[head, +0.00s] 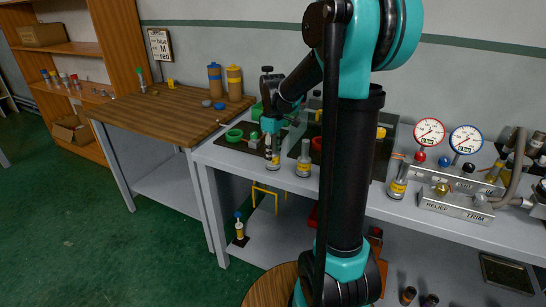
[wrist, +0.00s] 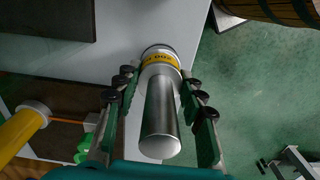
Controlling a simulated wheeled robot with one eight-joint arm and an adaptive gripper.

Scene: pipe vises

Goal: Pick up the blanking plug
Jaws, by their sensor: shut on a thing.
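A silver metal cylinder with a yellow lettered band, which I take for the blanking plug (wrist: 161,118), is between the fingers of my gripper (wrist: 162,90) in the wrist view. The fingers are shut on it, one on each side. In the head view the plug (head: 273,160) is upright below my gripper (head: 271,138), at the front edge of the bench. I cannot tell whether its base touches the bench top.
Another (head: 398,184) stands beside the gauge manifold (head: 457,205). A green ring (head: 234,135) lies to the left. A wooden table (head: 165,105) adjoins the bench.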

